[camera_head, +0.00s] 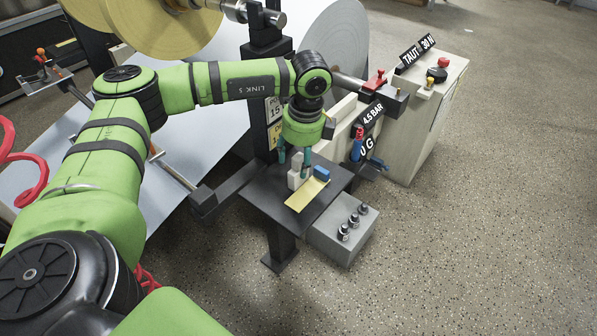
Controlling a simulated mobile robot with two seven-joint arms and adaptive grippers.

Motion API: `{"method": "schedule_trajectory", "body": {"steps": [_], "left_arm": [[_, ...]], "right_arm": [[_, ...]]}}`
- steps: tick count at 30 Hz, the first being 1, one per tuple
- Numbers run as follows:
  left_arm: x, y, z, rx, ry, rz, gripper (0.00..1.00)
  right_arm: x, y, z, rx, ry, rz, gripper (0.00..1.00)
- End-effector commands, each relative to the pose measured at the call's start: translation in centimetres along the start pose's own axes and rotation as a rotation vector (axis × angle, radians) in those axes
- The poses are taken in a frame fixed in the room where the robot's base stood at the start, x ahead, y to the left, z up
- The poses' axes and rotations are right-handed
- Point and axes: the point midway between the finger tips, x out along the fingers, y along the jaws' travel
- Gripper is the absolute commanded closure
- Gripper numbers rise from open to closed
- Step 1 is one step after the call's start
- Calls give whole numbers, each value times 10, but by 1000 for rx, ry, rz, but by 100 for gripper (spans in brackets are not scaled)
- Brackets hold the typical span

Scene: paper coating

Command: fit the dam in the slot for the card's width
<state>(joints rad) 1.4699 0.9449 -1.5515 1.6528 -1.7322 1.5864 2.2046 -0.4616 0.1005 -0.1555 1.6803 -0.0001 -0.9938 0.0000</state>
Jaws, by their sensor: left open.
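My left gripper (294,162) points down over a small dark table (262,188), with its teal fingers apart. A pale stepped block (294,181) stands on the table under and partly between the fingers. I cannot tell whether they touch it. A small blue block (321,172) lies just right of it. A yellow strip (307,196) lies in front of both. A card (274,109) reading "15" is on the dark post behind, partly hidden by my arm. I cannot tell which block is the dam, and no slots can be made out. My right gripper is out of view.
A grey box with several dark knobs (341,242) stands at the table's right front. Behind are a "4.5 BAR" sign (373,115), a red-and-blue fitting (357,146) and a beige cabinet (432,120). A roller frame and sheet (186,135) lie left. The floor right is clear.

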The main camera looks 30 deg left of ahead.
Motion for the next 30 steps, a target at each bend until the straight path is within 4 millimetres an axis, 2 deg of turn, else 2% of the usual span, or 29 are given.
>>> {"method": "schedule_trajectory", "body": {"steps": [4, 5, 6, 9, 23, 30], "left_arm": [[0, 0, 0, 0, 0, 0, 43], [0, 0, 0, 0, 0, -1, 47], [0, 0, 0, 0, 1, -1, 63], [0, 0, 0, 0, 1, -1, 100], [-3, 0, 0, 0, 1, -1, 100], [-29, -1, 3, 1, 2, -5, 100]], "right_arm": [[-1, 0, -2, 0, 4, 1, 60], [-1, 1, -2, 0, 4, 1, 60], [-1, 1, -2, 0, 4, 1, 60], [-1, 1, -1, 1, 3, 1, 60], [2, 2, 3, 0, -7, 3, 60], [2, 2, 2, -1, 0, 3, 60]]}}
